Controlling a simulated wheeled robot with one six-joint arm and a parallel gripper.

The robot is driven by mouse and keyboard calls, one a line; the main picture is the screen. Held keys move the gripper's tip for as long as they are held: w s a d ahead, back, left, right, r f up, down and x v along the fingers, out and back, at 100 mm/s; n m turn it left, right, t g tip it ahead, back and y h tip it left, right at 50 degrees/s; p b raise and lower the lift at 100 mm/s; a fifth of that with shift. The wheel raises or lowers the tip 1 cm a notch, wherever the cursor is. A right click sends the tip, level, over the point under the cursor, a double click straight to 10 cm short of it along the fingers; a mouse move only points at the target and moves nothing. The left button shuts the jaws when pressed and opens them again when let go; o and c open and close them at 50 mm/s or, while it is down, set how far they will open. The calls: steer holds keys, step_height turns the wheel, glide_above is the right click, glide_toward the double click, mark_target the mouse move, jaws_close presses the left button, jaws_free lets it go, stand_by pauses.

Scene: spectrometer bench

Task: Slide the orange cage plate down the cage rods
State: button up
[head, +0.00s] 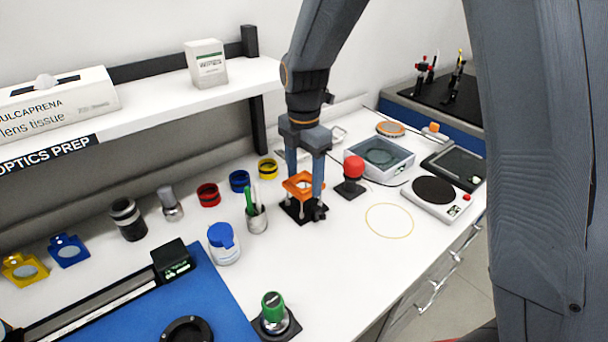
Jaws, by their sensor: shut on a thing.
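The orange cage plate (301,184) is a square frame with an open middle. My gripper (305,186) points down with one finger on each side of the plate and is shut on it. The cage rods (291,209) are thin and pale and stand on a black base (294,212) on the white bench. The plate is at the upper part of the rods, above the base. I cannot tell how far the rods pass through the plate's corners, as the fingers and the plate hide part of them.
A pen cup (256,219) stands close left of the base. A red-knobbed post (353,171) stands close right. A shelf (150,113) overhangs the back left. The bench in front of the base is clear.

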steer(key=shift+f+b, duration=0.55)
steer(key=shift+f, duration=0.95)
steer(key=shift+f, duration=0.25)
steer(key=shift+r, duration=0.1)
step_height(320, 180, up, 3)
steer(key=p, duration=0.2)
steer(key=shift+r+p, duration=0.2)
steer(key=shift+p, duration=0.15)
stand_by(0.6)
steer(key=shift+f+b, duration=0.65)
steer(key=shift+f, duration=1)
stand_by(0.6)
steer(key=shift+f, duration=0.15)
